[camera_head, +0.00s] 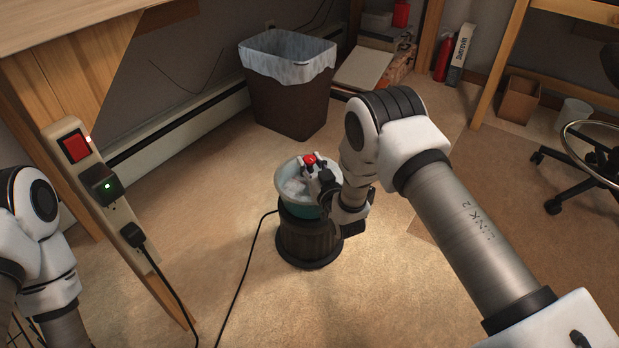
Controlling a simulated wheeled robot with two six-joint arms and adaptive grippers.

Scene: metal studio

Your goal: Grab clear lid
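A small round appliance stands on the floor in the middle, with a dark ribbed base (308,243) and a teal bowl (291,209) on top. The bowl's top looks clear or whitish (290,184), and I cannot make out a separate lid edge. A red knob-like part (310,159) shows at the top. My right gripper (314,174) is over the right side of the bowl, its fingers close to the red part. Whether they touch or grip it is too small to tell. My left arm is at the left edge; its gripper is out of view.
A black cord runs over the floor from the appliance. A power strip (104,190) with a red switch is on the table leg at left. A lined trash bin (290,100) stands behind. An office chair (590,150) is at right. Carpet around the appliance is mostly clear.

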